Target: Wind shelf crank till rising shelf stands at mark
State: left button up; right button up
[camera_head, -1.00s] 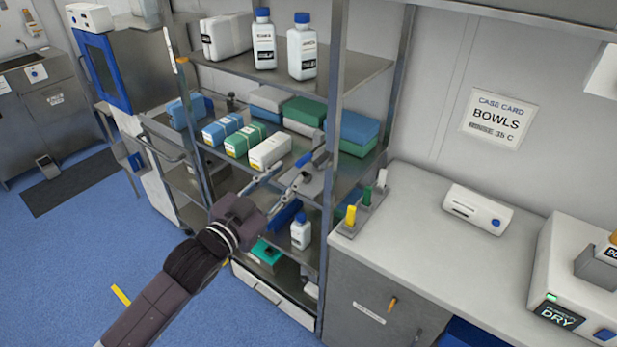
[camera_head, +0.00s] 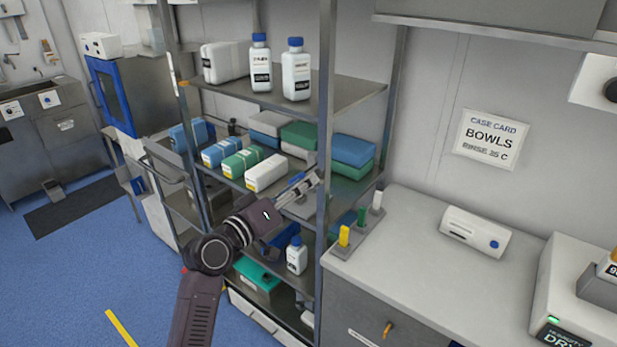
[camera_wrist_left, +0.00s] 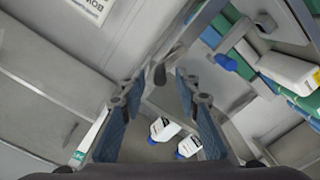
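A metal shelf rack (camera_head: 325,110) stands in the middle of the head view, with bottles on the top shelf (camera_head: 345,97) and packs on the shelf below. Which shelf is the rising one is unclear. A pale strip (camera_head: 172,72) runs on the left front post; no mark on it is readable. My left gripper (camera_head: 306,184) is at the rack's right front post, level with the packs. In the left wrist view its fingers (camera_wrist_left: 160,92) are spread, with a dark grey handle-like piece (camera_wrist_left: 160,74) beyond the gap, apparently untouched. The crank is not clearly seen in the head view.
A counter (camera_head: 400,235) to the right holds a stand with coloured pegs (camera_head: 344,236) and a white device (camera_head: 476,231). Open blue floor (camera_head: 60,290) lies at left.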

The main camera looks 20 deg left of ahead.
pick_arm(q)
jog(key=shift+x, duration=1.35)
grip_shut()
